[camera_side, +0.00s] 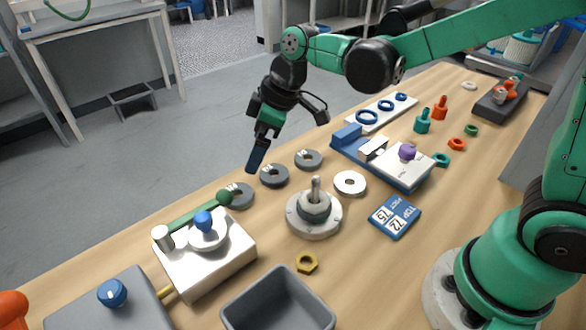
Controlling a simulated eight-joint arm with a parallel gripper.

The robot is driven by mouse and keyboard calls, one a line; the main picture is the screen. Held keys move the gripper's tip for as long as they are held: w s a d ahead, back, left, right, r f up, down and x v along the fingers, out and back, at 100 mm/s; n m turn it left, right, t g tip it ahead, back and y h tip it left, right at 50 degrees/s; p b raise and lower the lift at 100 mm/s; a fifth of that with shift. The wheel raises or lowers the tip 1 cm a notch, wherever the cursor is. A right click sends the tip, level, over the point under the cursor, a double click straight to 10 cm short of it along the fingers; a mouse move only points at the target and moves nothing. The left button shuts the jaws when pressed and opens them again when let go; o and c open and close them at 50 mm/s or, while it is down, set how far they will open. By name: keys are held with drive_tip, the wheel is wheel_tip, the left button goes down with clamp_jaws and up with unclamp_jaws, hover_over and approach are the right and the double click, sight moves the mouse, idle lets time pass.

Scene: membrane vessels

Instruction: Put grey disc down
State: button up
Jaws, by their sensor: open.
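Three grey discs with pale markings lie in a row near the table's far-left edge: one at the back (309,160), one in the middle (274,176) and one at the front (239,196). I cannot tell which one the task means. My gripper (256,164) is open, its blue fingers pointing down just above and behind the middle disc, near the table edge. No disc shows between the fingers. A green knob and bar (205,209) overlap the front disc in the view.
A round metal fixture with an upright post (314,224) and a white ring (350,184) stand to the right. A steel block with a blue knob (204,263), a grey bin (277,308) and a blue fixture (399,172) surround the row.

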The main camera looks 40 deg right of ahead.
drive_tip(key=s+d+r+m+t+h, duration=0.3)
drive_tip(key=s+d+m+t, duration=0.1)
drive_tip(key=s+d+m, duration=0.5)
drive_tip(key=shift+s, duration=0.6)
